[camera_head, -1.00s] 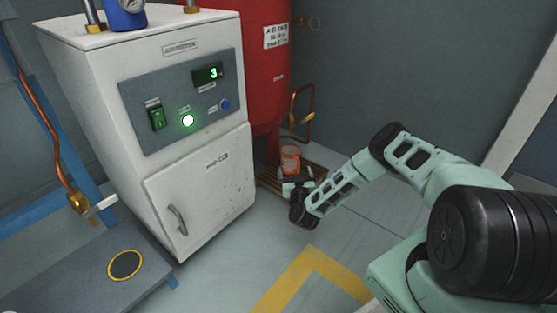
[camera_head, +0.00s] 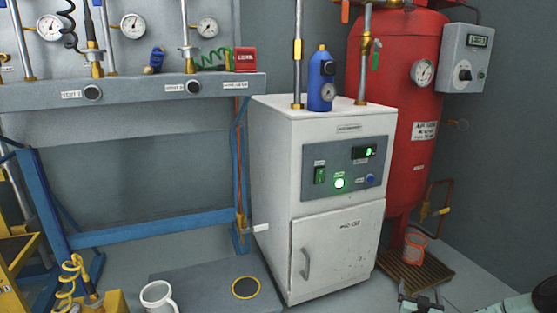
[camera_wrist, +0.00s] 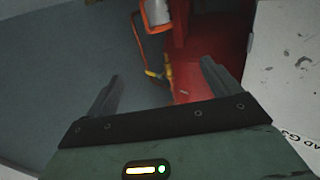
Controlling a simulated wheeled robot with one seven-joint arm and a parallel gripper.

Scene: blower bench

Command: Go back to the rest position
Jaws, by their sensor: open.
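My gripper (camera_wrist: 160,88) is open, with its two grey fingers spread apart and nothing between them in the wrist view. Only a small part of my arm's end shows at the bottom right edge of the head view. Past the fingers, the wrist view shows the base of the red tank and a copper pipe with a brass valve (camera_wrist: 155,76).
The white dryer cabinet (camera_head: 338,210) stands left of the red tank (camera_head: 405,120). An orange cup (camera_head: 413,248) sits on a slatted wooden grate (camera_head: 432,272) below the tank. A white mug (camera_head: 158,297) is at bottom left. The blue-framed gauge bench (camera_head: 150,95) is at left.

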